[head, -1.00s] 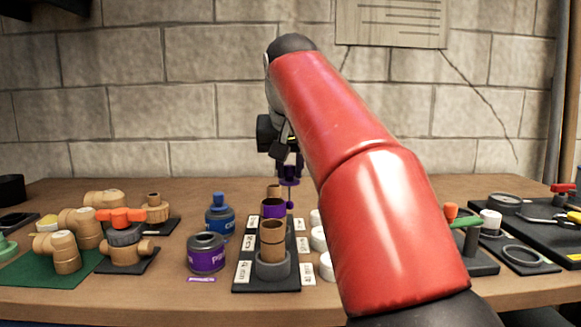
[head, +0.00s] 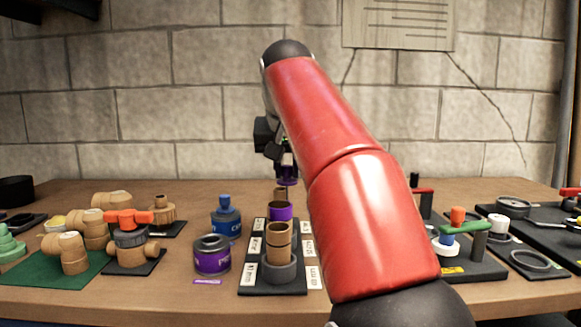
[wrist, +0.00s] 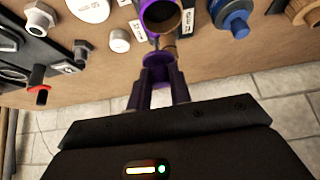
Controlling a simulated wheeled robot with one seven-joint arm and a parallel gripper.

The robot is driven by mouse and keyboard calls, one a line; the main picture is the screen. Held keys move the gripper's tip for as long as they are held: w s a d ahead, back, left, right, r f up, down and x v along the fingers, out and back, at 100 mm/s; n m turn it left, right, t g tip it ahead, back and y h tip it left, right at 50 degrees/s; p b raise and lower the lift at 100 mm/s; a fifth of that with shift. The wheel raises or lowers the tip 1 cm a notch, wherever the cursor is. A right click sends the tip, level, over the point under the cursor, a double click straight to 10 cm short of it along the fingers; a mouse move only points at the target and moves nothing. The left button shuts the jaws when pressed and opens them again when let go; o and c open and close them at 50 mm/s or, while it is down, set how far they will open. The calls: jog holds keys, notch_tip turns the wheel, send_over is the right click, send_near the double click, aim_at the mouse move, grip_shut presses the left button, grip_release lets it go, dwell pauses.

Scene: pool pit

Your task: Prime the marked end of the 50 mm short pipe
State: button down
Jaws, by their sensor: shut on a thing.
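My gripper (head: 287,165) is shut on a purple dauber cap (wrist: 158,72), above the back of the pipe stand. Its stem and ball do not show in the head view now. A black stand (head: 247,283) holds several upright tan pipes in a row. The front pipe (head: 278,240) sits in a grey collar; the middle pipe (head: 280,211) has a purple upper part, and a tan pipe (head: 280,193) stands behind it. A purple-rimmed pipe mouth (wrist: 160,16) lies just beyond the cap in the wrist view. The purple primer can (head: 212,258) stands left of the stand, its top dark and uncapped.
A blue can (head: 226,218) stands behind the primer can. Tan fittings and an orange-handled valve (head: 128,235) are at left. A clamp with a green bar (head: 462,228) and a gauge (head: 513,205) are at right. My red arm hides the bench right of the stand.

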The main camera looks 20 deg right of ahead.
jog(key=shift+w+a, duration=0.3)
jog(key=shift+a, duration=0.15)
jog(key=shift+a, duration=0.1)
jog(key=shift+w+a, duration=0.1)
jog(key=shift+a, duration=0.25)
jog(key=shift+a, duration=0.1)
jog(key=shift+a, duration=0.3)
jog(key=shift+a, duration=0.15)
